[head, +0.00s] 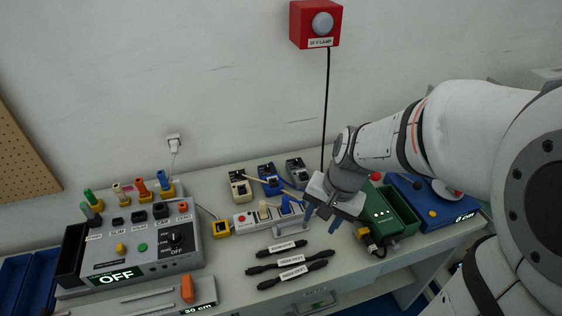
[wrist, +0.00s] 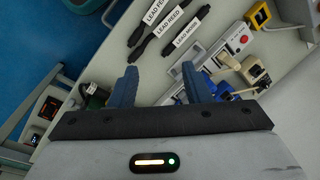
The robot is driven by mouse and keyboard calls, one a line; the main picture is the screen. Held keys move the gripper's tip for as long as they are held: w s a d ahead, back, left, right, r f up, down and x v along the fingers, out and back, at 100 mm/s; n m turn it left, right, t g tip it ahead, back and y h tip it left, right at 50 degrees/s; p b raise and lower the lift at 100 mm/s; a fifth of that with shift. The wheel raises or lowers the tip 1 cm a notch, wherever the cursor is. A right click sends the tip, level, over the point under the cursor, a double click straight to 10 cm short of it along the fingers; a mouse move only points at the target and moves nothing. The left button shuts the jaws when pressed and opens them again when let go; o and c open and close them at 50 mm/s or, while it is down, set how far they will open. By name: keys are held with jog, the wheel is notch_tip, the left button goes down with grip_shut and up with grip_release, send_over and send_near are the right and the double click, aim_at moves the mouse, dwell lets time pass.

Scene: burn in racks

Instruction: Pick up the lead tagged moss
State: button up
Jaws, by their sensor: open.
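The lead tagged moss (wrist: 187,32) is a thin black stick-like lead with a white label, lying flat on the table. In the wrist view it is the nearest of three leads to my fingers. In the head view it appears to be the rear one (head: 282,247), though the labels are too small to read there. My gripper (head: 322,221) is open and empty, its blue fingers pointing down above the table, right of and behind the leads. In the wrist view the fingertips (wrist: 160,72) are apart, with bare table between them and the moss lead beyond.
The lead tagged reed (wrist: 168,26) and another labelled lead (wrist: 155,13) lie beside it. A power strip (head: 262,216) and small devices stand behind. A grey console (head: 135,255) is left, and a green box (head: 385,220) and blue box (head: 425,205) are right.

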jog(key=w+a+f+m+g+y+p, duration=0.1)
jog(key=w+a+f+m+p, duration=0.2)
jog(key=w+f+m, duration=0.15)
jog(key=m+g+y+p, duration=0.1)
jog(key=m, duration=0.4)
send_near(282, 246)
jog(key=shift+d+f, duration=0.25)
jog(key=shift+d, duration=0.25)
jog(key=shift+a+f, duration=0.1)
jog(key=shift+f, duration=0.25)
jog(key=x, duration=0.4)
jog(key=a+x, duration=0.1)
jog(key=x, duration=0.2)
jog(key=shift+a+f, duration=0.15)
grip_shut()
